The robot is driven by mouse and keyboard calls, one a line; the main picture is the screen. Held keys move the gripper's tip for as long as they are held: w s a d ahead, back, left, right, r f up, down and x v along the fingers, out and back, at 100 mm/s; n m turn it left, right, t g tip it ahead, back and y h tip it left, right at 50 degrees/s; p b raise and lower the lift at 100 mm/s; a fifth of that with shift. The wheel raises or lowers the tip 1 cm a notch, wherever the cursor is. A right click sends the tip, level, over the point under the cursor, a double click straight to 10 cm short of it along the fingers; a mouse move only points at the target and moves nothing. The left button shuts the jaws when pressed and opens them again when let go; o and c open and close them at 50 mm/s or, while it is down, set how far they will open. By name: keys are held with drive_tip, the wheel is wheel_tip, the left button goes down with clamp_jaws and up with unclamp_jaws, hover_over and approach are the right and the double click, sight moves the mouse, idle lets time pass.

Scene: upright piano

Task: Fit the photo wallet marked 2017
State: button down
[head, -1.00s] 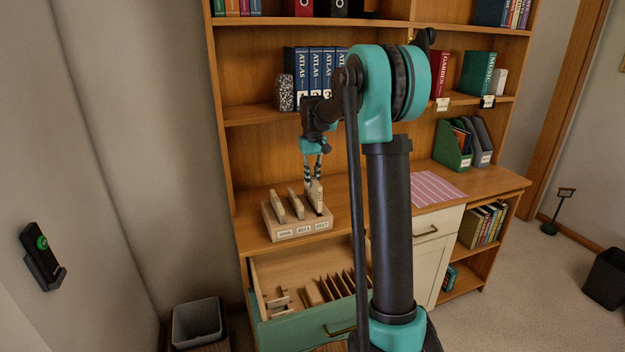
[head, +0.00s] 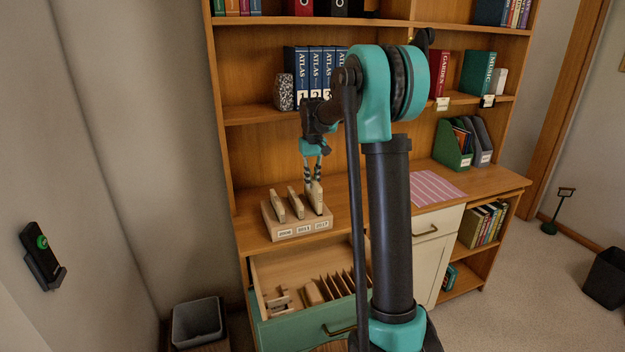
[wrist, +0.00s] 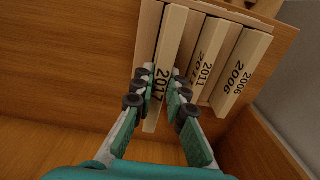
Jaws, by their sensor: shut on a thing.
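The photo wallet marked 2017 is a pale, thin block; it stands upright at the right end of the wooden holder (head: 271,229), behind the 2017 label. In the wrist view the 2017 wallet (wrist: 162,85) shows its marked edge between my fingers. My gripper (head: 314,181) comes down from above and is shut on this wallet; it also shows in the wrist view (wrist: 160,95). The wallets marked 2011 (wrist: 207,70) and 2006 (wrist: 240,75) stand beside it in the holder. How deep the 2017 wallet sits in its slot is hidden.
The holder stands on the desk top (head: 350,205) of a wooden shelf unit. Below it, an open green-fronted drawer (head: 290,328) holds dividers and small blocks. Atlas volumes (head: 315,75) stand on the shelf above. A pink striped mat (head: 436,188) lies to the right.

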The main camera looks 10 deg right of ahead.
sight(312, 193)
drive_tip(key=shift+f, duration=2.7)
idle(1.8)
drive_tip(key=c, duration=1.5)
unclamp_jaws()
drive_tip(key=shift+o, duration=0.2)
wheel_tip(312, 193, up, 12)
drive_tip(key=shift+r, duration=0.1)
